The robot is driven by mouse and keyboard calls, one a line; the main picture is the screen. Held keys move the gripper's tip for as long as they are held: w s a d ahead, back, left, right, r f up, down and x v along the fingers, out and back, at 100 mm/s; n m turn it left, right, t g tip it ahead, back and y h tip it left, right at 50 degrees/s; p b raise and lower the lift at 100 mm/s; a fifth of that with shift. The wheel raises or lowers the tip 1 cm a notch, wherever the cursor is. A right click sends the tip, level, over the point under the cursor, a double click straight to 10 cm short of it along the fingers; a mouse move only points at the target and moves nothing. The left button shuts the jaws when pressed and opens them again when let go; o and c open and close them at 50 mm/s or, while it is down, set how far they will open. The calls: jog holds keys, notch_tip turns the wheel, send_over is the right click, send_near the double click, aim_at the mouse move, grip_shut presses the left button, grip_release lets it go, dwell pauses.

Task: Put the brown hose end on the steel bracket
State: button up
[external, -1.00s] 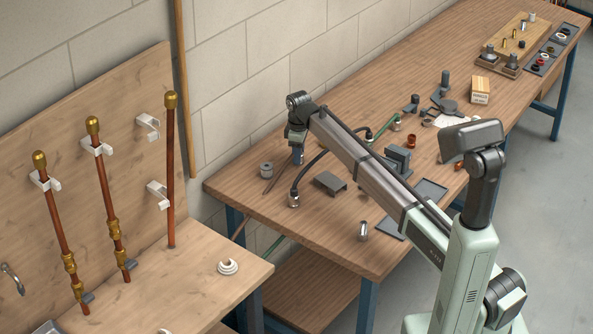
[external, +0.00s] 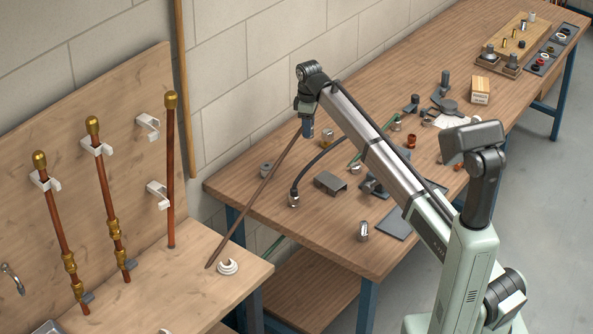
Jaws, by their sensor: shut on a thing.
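The brown hose (external: 255,200) runs as a thin, nearly straight line from my gripper (external: 307,132) down to the left, in front of the bench's left edge, with its lower end over the lower wooden worktop. My gripper is shut on the brown hose end and holds it above the back of the bench. The grip itself is too small to see in detail. The steel bracket (external: 330,183) is a grey folded plate on the bench, below and to the right of my gripper and apart from the hose.
A black hose (external: 312,162) arches to a metal fitting beside the bracket. A steel cylinder (external: 363,231) stands in front. My arm passes over the grey tray (external: 398,222).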

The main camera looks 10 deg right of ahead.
jog(key=m, duration=0.1)
send_over(330, 180)
jog(key=shift+m, duration=0.5)
jog(key=shift+f, duration=4.95)
jog(key=shift+f, duration=0.15)
jog(key=o, duration=1.1)
notch_tip(330, 180, up, 12)
jog(key=shift+r, duration=0.2)
